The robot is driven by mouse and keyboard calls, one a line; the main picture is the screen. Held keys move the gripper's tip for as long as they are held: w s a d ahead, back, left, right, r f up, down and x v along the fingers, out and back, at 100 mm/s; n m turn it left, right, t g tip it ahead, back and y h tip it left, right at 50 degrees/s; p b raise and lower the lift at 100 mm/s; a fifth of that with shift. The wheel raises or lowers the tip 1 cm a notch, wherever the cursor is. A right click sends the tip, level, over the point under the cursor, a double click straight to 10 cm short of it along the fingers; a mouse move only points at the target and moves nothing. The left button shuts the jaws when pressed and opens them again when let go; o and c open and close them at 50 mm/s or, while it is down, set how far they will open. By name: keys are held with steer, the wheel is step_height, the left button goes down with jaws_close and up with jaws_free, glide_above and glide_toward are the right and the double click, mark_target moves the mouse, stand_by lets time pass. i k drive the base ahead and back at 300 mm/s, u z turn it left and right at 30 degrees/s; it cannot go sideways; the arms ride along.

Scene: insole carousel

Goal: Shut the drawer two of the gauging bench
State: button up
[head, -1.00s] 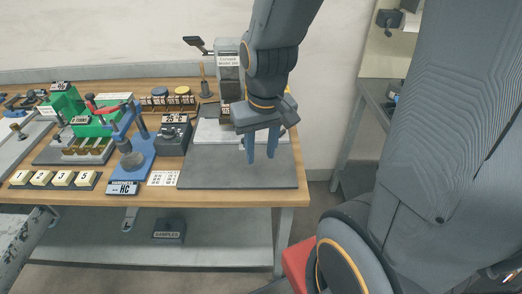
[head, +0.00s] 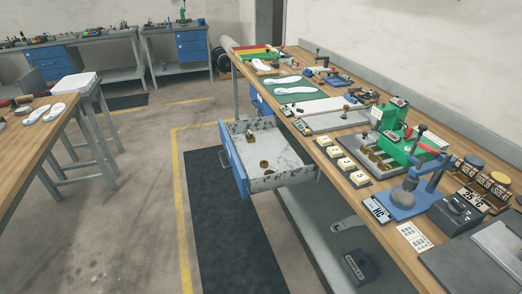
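A drawer (head: 283,179) with a blue front (head: 231,158) stands pulled out from under the long wooden bench (head: 352,203), left of centre in the head view. Its handle (head: 225,160) is on the blue front, facing left. Inside its grey tray lie a few small brass-coloured parts (head: 264,164). I cannot read a number on the drawer. My gripper and arm are out of view. Nothing is seen touching the drawer.
A dark mat (head: 226,240) lies on the floor below the drawer, edged by a yellow line (head: 182,215). The floor to its left is open. A wooden table (head: 30,133) stands at the left. A green press (head: 408,145) and other tools stand on the bench.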

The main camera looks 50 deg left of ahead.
mark_target(275, 144)
steer(key=k, duration=0.45)
steer(key=u, duration=2.75)
steer(key=k, duration=1.55)
steer(key=z, duration=0.5)
steer(key=i, duration=2.85)
steer(key=u, duration=0.05)
